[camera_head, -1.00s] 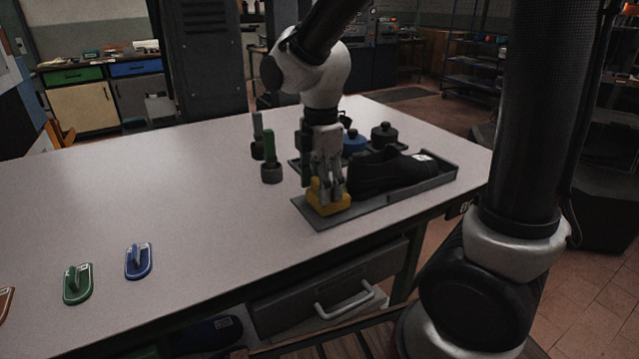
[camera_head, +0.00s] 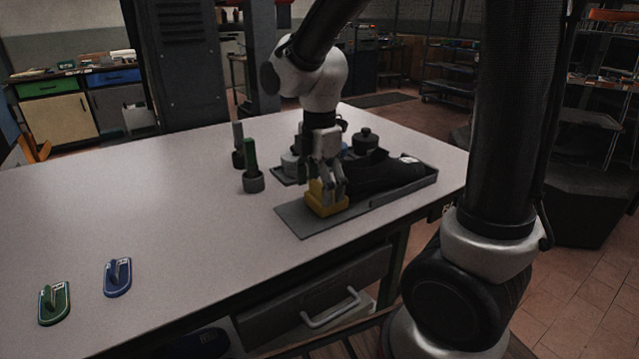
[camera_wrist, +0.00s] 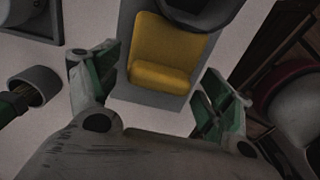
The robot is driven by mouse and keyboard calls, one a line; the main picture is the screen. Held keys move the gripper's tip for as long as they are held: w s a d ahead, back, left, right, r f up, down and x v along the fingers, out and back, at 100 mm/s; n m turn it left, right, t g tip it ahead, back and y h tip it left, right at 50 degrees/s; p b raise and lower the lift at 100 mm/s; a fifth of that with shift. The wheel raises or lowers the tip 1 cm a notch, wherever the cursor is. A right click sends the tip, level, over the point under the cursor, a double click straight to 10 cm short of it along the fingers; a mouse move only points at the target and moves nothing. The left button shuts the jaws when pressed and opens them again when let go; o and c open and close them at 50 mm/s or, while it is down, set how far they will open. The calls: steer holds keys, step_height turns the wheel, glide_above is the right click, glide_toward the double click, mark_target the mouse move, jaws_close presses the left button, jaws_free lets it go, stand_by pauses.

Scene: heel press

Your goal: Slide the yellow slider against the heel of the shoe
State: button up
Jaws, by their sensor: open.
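The yellow slider (camera_head: 327,205) sits on a long grey tray (camera_head: 300,224) near the table's front edge. The black shoe (camera_head: 390,174) lies on the same tray, to the right of the slider. My gripper (camera_head: 327,184) points down at the slider, close to its top. In the wrist view the slider (camera_wrist: 165,58) shows between the spread, open fingers of my gripper (camera_wrist: 162,70). A dark rounded edge of the shoe (camera_wrist: 205,12) meets or overlaps the slider's far side. I cannot tell whether they touch.
Green and grey posts (camera_head: 250,165) stand left of the tray, and dark and blue lidded pieces (camera_head: 365,140) stand behind it. The tabletop between is clear.

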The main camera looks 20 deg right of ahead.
mark_target(319, 184)
step_height(319, 184, up, 12)
stand_by(0.5)
stand_by(0.3)
steer(key=m, duration=0.3)
steer(key=s+d+f+m, duration=0.1)
steer(key=m, duration=0.2)
steer(key=s+f+m, duration=0.1)
steer(key=m, duration=0.1)
steer(key=shift+s+d+m, duration=0.1)
steer(key=shift+d+m, duration=0.1)
steer(key=shift+m, duration=0.2)
steer(key=s+d+r+m+t, duration=0.1)
steer(key=s+d+m+t, duration=0.3)
steer(key=s+d+m, duration=0.7)
steer(key=shift+s+d, duration=0.2)
steer(key=shift+s, duration=0.45)
